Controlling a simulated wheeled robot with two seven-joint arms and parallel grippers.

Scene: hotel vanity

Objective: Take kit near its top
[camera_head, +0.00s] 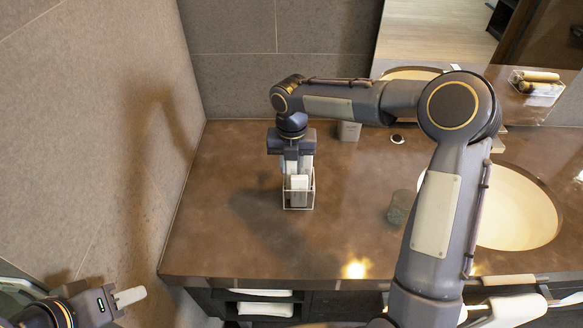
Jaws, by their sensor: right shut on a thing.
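A clear open-topped holder (299,206) stands on the brown counter. A small white kit (299,183) is upright in it. My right gripper (298,169) reaches down from above, at the mouth of the holder, and is shut on the kit near its top. The gripper hides the kit's top and part of the holder's back. My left gripper (131,296) is low at the left, off the counter's front left corner, far from the kit. Its pale fingertip shows, but its opening cannot be told.
A round sink (515,205) lies at the right, partly behind my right arm. A greenish cup (400,207) stands left of it. A small grey box (349,131) is near the back wall. A clear tray (536,88) shows at upper right. The counter's front left is clear.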

